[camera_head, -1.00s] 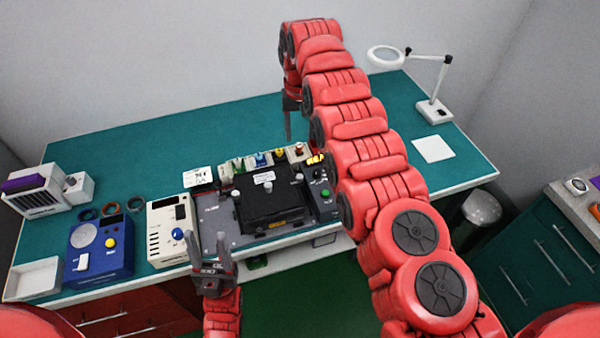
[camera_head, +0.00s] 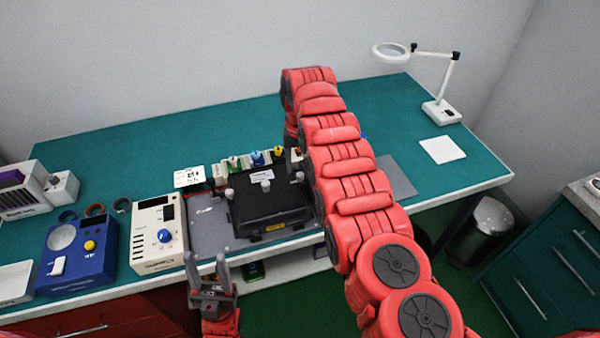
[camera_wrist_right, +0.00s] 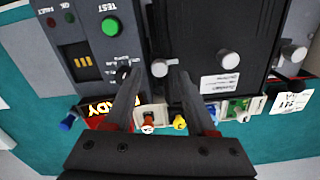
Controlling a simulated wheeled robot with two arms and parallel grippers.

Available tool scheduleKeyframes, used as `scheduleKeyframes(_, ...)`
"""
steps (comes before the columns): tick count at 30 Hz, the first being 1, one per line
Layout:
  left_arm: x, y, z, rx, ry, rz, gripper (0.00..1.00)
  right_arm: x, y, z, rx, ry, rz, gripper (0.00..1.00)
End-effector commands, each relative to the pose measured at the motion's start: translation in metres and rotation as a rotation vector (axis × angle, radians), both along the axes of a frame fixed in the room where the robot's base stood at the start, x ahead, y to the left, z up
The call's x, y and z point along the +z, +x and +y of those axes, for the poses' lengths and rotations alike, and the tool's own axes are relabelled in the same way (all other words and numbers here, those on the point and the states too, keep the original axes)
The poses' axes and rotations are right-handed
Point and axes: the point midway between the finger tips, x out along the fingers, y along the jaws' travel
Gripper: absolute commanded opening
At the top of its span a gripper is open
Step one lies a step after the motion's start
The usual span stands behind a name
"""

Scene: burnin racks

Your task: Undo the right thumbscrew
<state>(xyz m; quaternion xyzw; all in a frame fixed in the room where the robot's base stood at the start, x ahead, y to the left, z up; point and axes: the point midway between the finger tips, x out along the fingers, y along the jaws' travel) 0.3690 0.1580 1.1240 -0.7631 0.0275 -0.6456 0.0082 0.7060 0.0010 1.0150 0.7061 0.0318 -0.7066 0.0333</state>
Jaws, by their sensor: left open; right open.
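The black fixture lid (camera_head: 272,207) lies on a grey plate and carries several pale thumbscrews. The right thumbscrew (camera_head: 300,177) is at the lid's right end, close beside my right arm. In the right wrist view, turned around, this thumbscrew (camera_wrist_right: 163,67) shows as a light grey knob at the lid's left edge. My right gripper (camera_wrist_right: 157,75) is open, its two fingers pointing at the knob with one on either side in the picture; contact cannot be told. The middle thumbscrew (camera_head: 266,186) and left thumbscrew (camera_head: 230,193) stand clear. My left gripper (camera_head: 207,267) is open and empty before the bench.
The control panel with its green TEST button (camera_wrist_right: 110,26) adjoins the lid. Coloured connectors (camera_head: 257,159) line the fixture's far edge. A cream device (camera_head: 158,238) and a blue device (camera_head: 76,253) stand left. The bench behind the fixture is clear.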

Motion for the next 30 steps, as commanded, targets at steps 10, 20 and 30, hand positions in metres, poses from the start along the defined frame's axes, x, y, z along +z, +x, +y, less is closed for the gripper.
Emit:
scheduleKeyframes(10,0.001,0.000,0.000,0.000,0.000,0.001,0.53,-0.025,0.001,0.000,-0.002,0.002,-0.001,0.57)
scheduleKeyframes(20,0.001,0.000,0.000,0.000,0.000,0.001,0.53,-0.025,0.000,0.000,-0.002,0.002,0.000,0.17)
scheduleKeyframes(30,0.001,0.000,0.000,0.000,0.000,0.001,0.53,-0.025,0.000,0.000,-0.001,0.002,0.000,0.00)
